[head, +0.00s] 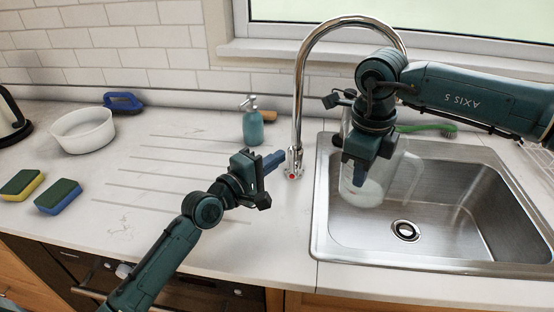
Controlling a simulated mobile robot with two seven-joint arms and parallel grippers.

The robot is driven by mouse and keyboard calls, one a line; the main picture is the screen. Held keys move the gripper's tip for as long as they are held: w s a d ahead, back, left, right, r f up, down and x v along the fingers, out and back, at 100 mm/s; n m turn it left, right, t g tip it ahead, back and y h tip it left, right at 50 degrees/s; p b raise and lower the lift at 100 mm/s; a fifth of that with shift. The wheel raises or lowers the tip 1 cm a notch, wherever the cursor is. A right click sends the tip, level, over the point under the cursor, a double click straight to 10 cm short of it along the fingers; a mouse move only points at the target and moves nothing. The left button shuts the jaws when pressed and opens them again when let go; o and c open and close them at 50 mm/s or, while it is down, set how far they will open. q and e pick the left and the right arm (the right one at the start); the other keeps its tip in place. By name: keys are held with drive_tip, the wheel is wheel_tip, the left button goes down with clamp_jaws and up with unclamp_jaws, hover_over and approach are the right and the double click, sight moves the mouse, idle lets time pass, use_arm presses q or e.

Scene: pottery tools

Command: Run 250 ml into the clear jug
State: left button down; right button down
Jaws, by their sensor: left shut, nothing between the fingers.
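The clear jug (385,180) is in the left part of the sink area, beneath the tap's curved spout. Its lower part looks pale, and I cannot tell a water level or read any marks. My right gripper (359,174) points down at the jug and appears shut on it; its arm hides the jug's upper part. The chrome tap (299,95) stands behind the counter's edge of the sink, with a red dot low on its base. The spout's end is hidden behind my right arm. My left gripper (274,161) is shut and empty, its fingertips just left of the tap's base.
The steel sink (450,190) has a drain in its floor. A teal soap bottle (252,127) stands behind my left gripper. A green brush (425,128) lies at the sink's back. A white bowl (83,131) and two sponges (58,197) are at left. The grooved counter between is clear.

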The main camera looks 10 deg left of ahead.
use_arm(q)
drive_tip(key=shift+w+d, duration=0.1)
drive_tip(key=shift+d, duration=0.15)
drive_tip(key=shift+d+r+m, duration=0.1)
drive_tip(key=shift+d+m, duration=0.2)
drive_tip(key=shift+m, duration=0.1)
drive_tip(key=shift+d+r+m+g+y, duration=0.3)
drive_tip(key=shift+d+m+g+y, duration=0.3)
drive_tip(key=shift+m, duration=0.1)
drive_tip(key=d+f+m+g+y, duration=0.1)
drive_tip(key=d+m+g+y, duration=0.1)
drive_tip(key=d+m+y, duration=0.2)
drive_tip(key=shift+w+d+f+m+g+y, duration=0.15)
drive_tip(key=shift+d+f+m+g+y, duration=0.2)
drive_tip(key=shift+d+m, duration=0.65)
drive_tip(key=shift+d+f, duration=0.1)
